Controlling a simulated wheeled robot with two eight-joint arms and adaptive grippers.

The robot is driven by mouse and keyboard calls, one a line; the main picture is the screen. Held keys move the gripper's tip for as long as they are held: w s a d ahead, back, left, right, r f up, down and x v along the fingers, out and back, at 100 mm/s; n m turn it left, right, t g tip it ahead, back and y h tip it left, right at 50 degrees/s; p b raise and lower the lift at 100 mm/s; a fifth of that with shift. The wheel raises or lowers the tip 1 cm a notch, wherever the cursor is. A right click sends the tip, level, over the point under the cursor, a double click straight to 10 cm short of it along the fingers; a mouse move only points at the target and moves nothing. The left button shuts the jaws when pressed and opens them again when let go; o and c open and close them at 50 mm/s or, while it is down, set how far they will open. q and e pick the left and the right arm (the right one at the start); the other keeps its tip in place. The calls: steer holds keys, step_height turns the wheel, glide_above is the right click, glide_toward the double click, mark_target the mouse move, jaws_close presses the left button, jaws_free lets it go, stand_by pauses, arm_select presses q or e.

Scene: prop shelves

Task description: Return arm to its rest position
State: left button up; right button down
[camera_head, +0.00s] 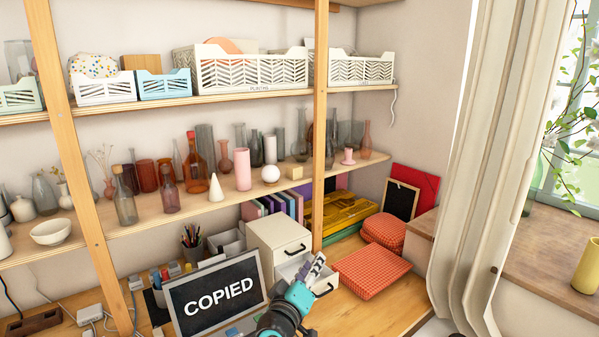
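My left gripper (314,270), teal and black, reaches up from the bottom edge, right of the sign reading COPIED. Its tip overlaps the front of a small white drawer unit (277,238) in the picture; I cannot tell if they touch. A pale and dark piece shows at its tip, and I cannot tell if this is the fingers or a held thing. One lower drawer (293,266) stands partly open behind the gripper. My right gripper is not in view.
The sign (214,297) stands on the desk at left. Red checked boxes (371,270) and a yellow case (340,211) lie to the right. Shelves with many bottles and baskets (253,72) are above, with wooden posts (320,130). A curtain (475,190) hangs at right.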

arm_select(q)
steer(key=s+a+f+m+g+y, duration=0.2)
steer(key=s+a+f+g+y, duration=0.1)
steer(key=s+a+f, duration=0.6)
steer(key=s+a+f+m+g+y, duration=0.3)
steer(key=s+a+f+g, duration=0.3)
steer(key=s, duration=0.9)
steer(key=a+f, duration=0.3)
steer(key=a, duration=0.2)
steer(key=shift+s+a+f, duration=0.25)
steer(key=shift+s+a, duration=0.1)
